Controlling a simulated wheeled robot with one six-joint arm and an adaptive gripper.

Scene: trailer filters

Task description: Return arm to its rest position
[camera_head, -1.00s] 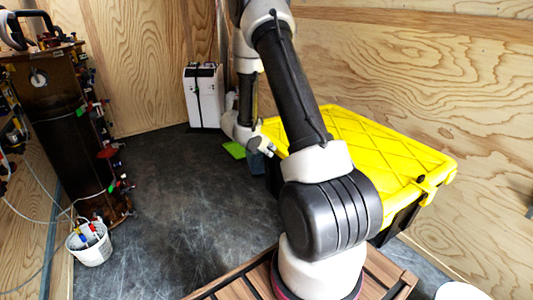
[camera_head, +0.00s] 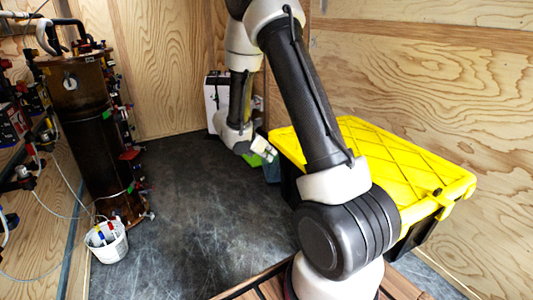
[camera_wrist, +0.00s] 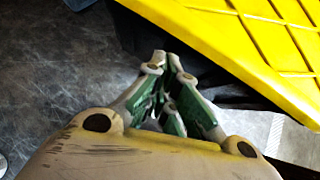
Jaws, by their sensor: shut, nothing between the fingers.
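My arm rises from its base on the slatted wooden deck and bends over and down toward the back. My gripper (camera_head: 264,150) hangs low beside the yellow-lidded bin's far left corner, apart from the lid in the picture. In the wrist view my gripper (camera_wrist: 166,64) has its green-and-grey fingers drawn together at the tips, with nothing between them. The yellow lid (camera_wrist: 225,35) lies to the right of the fingers there, and dark floor (camera_wrist: 60,80) shows to the left.
The yellow-lidded bin (camera_head: 385,165) stands along the right plywood wall. A white case (camera_head: 213,95) stands at the back, partly hidden by my arm. A tall brown filter column (camera_head: 90,130) and a white bucket (camera_head: 108,243) are on the left. The middle floor (camera_head: 190,210) is clear.

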